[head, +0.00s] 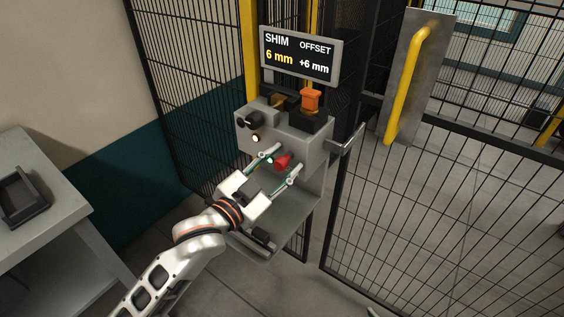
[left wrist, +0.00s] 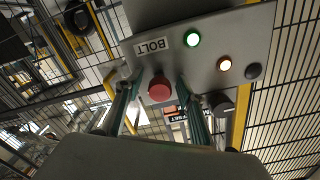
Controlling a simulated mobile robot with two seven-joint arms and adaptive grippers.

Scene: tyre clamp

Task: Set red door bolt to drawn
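The red bolt knob (head: 283,160) sits on the front of a grey control box (head: 300,143). In the left wrist view the red knob (left wrist: 160,89) is beside a white BOLT label (left wrist: 151,46). My left gripper (head: 281,162) is open, with one finger on each side of the knob. In the left wrist view the fingers (left wrist: 158,85) stand apart, with visible gaps to the knob. A small pale tip (head: 372,312) at the bottom edge of the head view may belong to my right gripper; the rest is out of frame.
The box carries a green light (left wrist: 192,38), a white light (left wrist: 224,63), a black selector (head: 248,121) and an orange switch (head: 310,100). A metal rod (head: 350,138) sticks out right, near the mesh gate with a yellow handle (head: 408,85). A display (head: 299,55) stands above.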

